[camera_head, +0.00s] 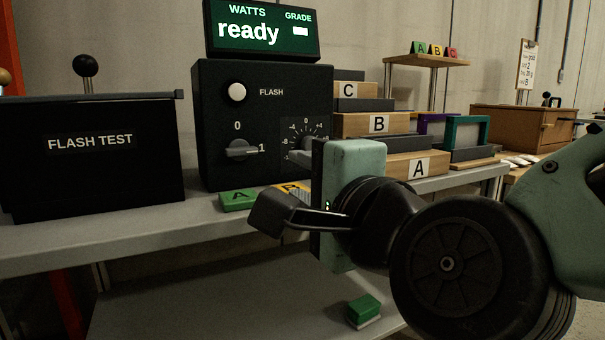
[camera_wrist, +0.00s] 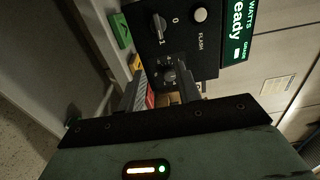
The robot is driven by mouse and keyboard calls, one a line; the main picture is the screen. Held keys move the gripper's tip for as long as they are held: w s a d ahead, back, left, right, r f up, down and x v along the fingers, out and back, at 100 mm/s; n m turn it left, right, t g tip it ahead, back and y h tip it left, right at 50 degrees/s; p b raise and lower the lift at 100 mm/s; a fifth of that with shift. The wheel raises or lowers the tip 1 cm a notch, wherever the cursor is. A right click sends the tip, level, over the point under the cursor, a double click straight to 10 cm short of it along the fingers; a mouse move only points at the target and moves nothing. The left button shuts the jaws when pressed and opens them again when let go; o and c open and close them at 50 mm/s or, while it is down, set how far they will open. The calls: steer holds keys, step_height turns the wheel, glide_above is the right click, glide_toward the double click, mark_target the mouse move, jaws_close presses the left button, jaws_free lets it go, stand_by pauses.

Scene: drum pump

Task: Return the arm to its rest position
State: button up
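My arm reaches in from the right in the head view, with my gripper (camera_head: 285,214) in front of the bench and the dial box. In the wrist view the two dark fingers of my gripper (camera_wrist: 158,95) stand apart with nothing held between them. The black flash box (camera_head: 215,125) has a white button, a switch turned to 1 and a numbered dial partly hidden by my gripper. Its display (camera_head: 262,30) reads "ready". The box also shows in the wrist view (camera_wrist: 185,50).
The black FLASH TEST box (camera_head: 90,155) with a lever stands at left. Green block A (camera_head: 238,199) and yellow block B (camera_head: 290,187) lie on the bench. Lettered trays (camera_head: 378,124) stack behind my arm. A green block (camera_head: 363,310) sits on the lower shelf (camera_head: 230,305).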

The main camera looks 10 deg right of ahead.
steer(key=s+a+f+n+g+y, duration=0.1)
steer(key=s+a+f+n+g, duration=0.15)
steer(key=f+n+g, duration=0.4)
steer(key=s+a+f+n+g, duration=0.1)
steer(key=s+f+n+g, duration=0.25)
steer(key=f+n, duration=0.45)
steer(key=s+d+f+n+g+h, duration=0.5)
steer(key=s+d+f+n+g, duration=0.2)
steer(key=d+f+n, duration=0.15)
step_height(320, 180, up, 38)
steer(key=s+d+p, duration=0.1)
steer(key=p, duration=3.7)
steer(key=shift+d+f+p, duration=0.15)
steer(key=shift+d+p, duration=0.15)
steer(key=shift+d, duration=0.05)
